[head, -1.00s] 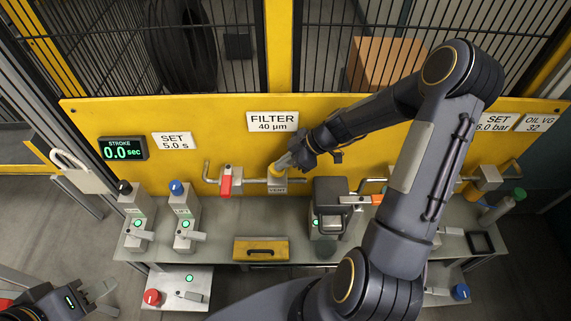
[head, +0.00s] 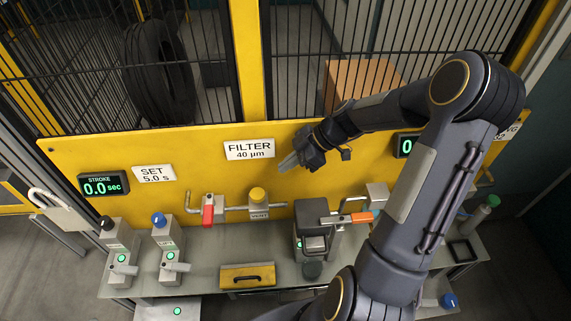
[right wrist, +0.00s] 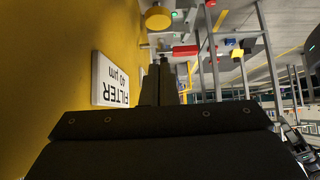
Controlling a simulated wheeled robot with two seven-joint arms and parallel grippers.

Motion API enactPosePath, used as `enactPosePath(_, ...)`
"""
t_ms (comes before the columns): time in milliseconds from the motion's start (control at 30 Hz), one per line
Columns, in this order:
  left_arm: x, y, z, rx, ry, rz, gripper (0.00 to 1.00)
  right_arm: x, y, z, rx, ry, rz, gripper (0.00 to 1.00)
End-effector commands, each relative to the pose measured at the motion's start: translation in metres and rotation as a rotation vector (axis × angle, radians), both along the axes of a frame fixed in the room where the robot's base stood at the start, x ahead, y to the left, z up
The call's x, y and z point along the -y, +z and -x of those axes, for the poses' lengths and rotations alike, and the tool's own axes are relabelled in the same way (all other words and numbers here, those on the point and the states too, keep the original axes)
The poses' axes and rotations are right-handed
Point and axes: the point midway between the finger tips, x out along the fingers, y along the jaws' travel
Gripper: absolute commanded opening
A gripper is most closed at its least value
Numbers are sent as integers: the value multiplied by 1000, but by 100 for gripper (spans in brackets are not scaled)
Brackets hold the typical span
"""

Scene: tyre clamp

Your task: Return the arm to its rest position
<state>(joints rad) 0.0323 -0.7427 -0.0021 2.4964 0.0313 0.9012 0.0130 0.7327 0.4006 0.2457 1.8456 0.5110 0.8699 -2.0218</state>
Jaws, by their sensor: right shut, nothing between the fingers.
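My right gripper (head: 284,163) is shut and empty in front of the yellow panel (head: 120,155). It is just below and right of the FILTER label (head: 249,149), above and apart from the yellow knob (head: 257,194) of the vent valve. In the right wrist view the closed fingers (right wrist: 160,82) point toward the same knob (right wrist: 158,18), with the FILTER label (right wrist: 111,80) beside them. My right arm covers part of the panel's right side. My left gripper is not in view.
A red-handled valve (head: 208,212) and an orange-handled clamp unit (head: 316,235) stand along the bench (head: 215,250). A yellow drawer with a dark handle (head: 247,276) is at the front. A barred fence (head: 200,60) rises behind, with a tyre (head: 158,75) beyond it.

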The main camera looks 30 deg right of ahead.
Motion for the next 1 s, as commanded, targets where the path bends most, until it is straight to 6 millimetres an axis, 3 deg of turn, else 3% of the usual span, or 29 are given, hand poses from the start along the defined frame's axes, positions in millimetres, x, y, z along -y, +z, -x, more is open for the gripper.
enactPosePath(267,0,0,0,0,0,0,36,-1,1,0,-2,-1,1,0)
enactPosePath(433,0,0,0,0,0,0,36,-16,30,18,-83,-69,31,0)
enactPosePath(600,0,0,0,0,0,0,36,-47,81,72,-248,-307,75,0)
enactPosePath(700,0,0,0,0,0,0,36,-61,100,109,-324,-489,70,0)
enactPosePath(800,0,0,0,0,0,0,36,-70,110,138,-375,-650,40,0)
enactPosePath(1000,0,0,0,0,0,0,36,-80,114,180,-435,-888,-52,0)
